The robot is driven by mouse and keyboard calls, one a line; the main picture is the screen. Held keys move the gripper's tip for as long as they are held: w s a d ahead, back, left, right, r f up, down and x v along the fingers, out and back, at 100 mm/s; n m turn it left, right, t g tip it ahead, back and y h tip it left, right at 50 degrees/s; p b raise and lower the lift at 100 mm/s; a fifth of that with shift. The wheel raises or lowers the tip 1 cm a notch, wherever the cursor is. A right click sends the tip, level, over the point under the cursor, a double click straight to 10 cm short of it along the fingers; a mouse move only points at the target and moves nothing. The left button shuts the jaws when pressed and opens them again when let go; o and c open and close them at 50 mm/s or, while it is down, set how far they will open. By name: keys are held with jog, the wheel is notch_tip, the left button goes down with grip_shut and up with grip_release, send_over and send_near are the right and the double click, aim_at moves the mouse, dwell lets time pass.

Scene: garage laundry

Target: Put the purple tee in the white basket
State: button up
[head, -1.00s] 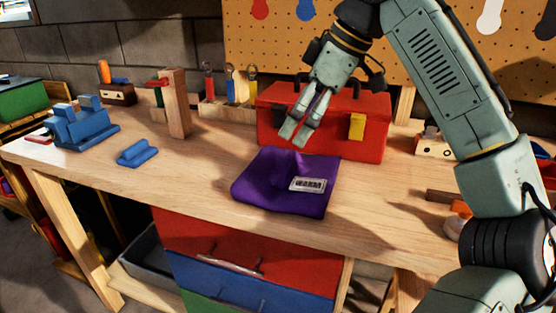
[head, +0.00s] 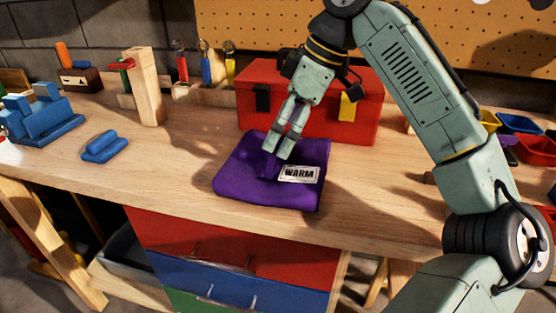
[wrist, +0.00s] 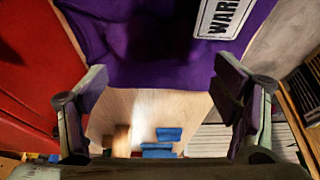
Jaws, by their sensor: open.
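The purple tee (head: 240,180) lies folded on the wooden workbench, with a white label reading "WARM" (head: 299,174) on its right part. My gripper (head: 279,153) points down at the tee's upper middle part, at or just above the cloth; I cannot tell if it touches. In the wrist view my gripper (wrist: 160,110) is open, its two fingers wide apart with nothing between them, and the tee (wrist: 150,55) fills the top of the picture. No white basket shows in these views.
A red toolbox (head: 310,110) stands right behind the tee. A blue vise (head: 40,118) and a small blue block (head: 105,147) are at the left, with a wooden post (head: 147,88) behind. Coloured bins (head: 520,124) are at the right.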

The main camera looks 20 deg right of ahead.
jog(key=shift+x, duration=1.1)
jog(key=c, duration=1.9)
jog(key=shift+a+r, duration=0.1)
jog(key=shift+r, duration=0.05)
